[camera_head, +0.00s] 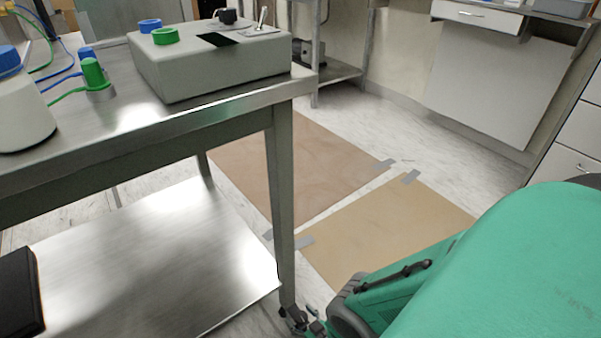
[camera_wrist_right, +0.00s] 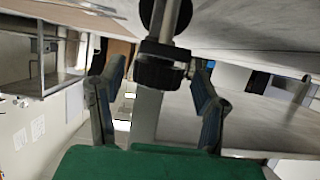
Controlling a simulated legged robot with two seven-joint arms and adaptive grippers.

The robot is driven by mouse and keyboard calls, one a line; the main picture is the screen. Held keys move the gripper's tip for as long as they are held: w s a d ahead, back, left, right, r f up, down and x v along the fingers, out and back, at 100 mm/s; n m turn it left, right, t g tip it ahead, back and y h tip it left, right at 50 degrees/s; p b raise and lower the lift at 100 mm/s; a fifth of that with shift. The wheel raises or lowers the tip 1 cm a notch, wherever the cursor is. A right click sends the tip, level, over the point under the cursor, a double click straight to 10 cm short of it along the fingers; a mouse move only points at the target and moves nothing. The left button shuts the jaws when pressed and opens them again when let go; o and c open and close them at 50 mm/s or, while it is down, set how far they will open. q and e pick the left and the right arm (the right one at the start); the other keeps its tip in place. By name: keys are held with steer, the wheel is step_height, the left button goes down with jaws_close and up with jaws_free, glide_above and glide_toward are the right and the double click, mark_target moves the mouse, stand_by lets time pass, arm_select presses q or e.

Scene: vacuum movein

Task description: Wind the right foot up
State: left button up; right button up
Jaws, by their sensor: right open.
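The steel table's right front leg (camera_head: 281,180) runs down to a foot at the bottom edge of the head view, where details are small and dark. In the right wrist view, the foot shows as a metal stem (camera_wrist_right: 176,22) with a black ribbed collar (camera_wrist_right: 160,68) and a dark round part above it. My right gripper (camera_head: 308,322) is low beside this foot. In its wrist view, the right gripper (camera_wrist_right: 158,82) is open, with one finger on each side of the collar. Gaps show between the fingers and the collar. My left gripper is out of view.
The tabletop (camera_head: 120,95) carries a grey box (camera_head: 215,68) with knobs and a green plug. A steel lower shelf (camera_head: 150,270) lies left of the leg. Taped brown sheets (camera_head: 300,165) cover the floor behind. White drawers (camera_head: 575,150) stand at the right.

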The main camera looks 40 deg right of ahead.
steer(key=shift+d+f, duration=0.1)
steer(key=shift+d, duration=0.2)
steer(key=c, duration=1.2)
steer(key=shift+s+n+y, duration=0.1)
steer(key=shift+n+y, duration=0.2)
steer(key=shift+n+g+y, duration=0.5)
steer(key=shift+n+y, duration=2.2)
steer(key=shift+y, duration=0.4)
steer(key=shift+f, duration=0.1)
steer(key=o, duration=1.1)
steer(key=shift+s, duration=0.1)
steer(key=shift+o, duration=0.5)
